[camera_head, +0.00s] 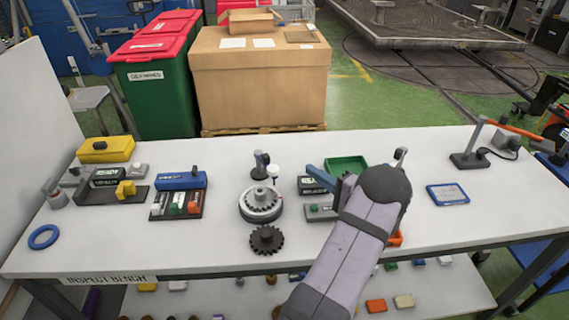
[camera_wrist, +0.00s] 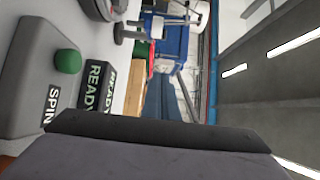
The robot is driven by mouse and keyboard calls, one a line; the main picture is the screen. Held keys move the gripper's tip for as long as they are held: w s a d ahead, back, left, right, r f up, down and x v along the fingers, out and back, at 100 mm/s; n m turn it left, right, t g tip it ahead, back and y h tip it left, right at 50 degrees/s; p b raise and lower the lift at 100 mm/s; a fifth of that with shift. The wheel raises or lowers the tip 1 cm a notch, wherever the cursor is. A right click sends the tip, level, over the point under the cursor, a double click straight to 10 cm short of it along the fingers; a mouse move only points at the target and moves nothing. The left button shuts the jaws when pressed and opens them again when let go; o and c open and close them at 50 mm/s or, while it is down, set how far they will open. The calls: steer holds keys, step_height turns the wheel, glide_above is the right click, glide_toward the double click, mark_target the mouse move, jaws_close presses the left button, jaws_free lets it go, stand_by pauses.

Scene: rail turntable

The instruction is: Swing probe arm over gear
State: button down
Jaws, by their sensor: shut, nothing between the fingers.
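In the head view a pale grey gear (camera_head: 260,197) sits on a round turntable (camera_head: 262,214) at the middle of the bench. A dark post with an upright arm (camera_head: 260,163), which looks like the probe arm, stands just behind it; a small white-topped piece (camera_head: 272,172) shows beside the post. I cannot tell exactly how far the probe reaches over the gear. My gripper (camera_head: 312,171) is to the right of the gear, apart from it, with its blue fingers shut and empty. The fingers (camera_wrist: 158,92) also show in the wrist view. My wrist hides part of the bench.
A dark gear (camera_head: 266,240) lies in front of the turntable. A READY display (camera_head: 310,186) and a SPIN box with a green button (camera_wrist: 67,62) are close to my gripper. A green tray (camera_head: 346,164) is behind it. Left are a blue block (camera_head: 181,180) and a blue ring (camera_head: 43,237).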

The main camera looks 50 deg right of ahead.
mark_target(269, 167)
steer(key=w+a+p, duration=0.2)
steer(key=w+p, duration=0.5)
steer(key=w, duration=0.4)
steer(key=shift+w, duration=0.25)
stand_by(0.3)
steer(key=a+b, duration=0.3)
steer(key=shift+w+a+f+b, duration=0.1)
steer(key=shift+w+f+b, duration=0.2)
steer(key=shift+w, duration=0.1)
steer(key=shift+w+a+r+b, duration=0.2)
steer(key=shift+w+a+b, duration=0.05)
steer(key=shift+a+b, duration=0.35)
steer(key=shift+r, duration=0.1)
steer(key=shift+d, duration=0.1)
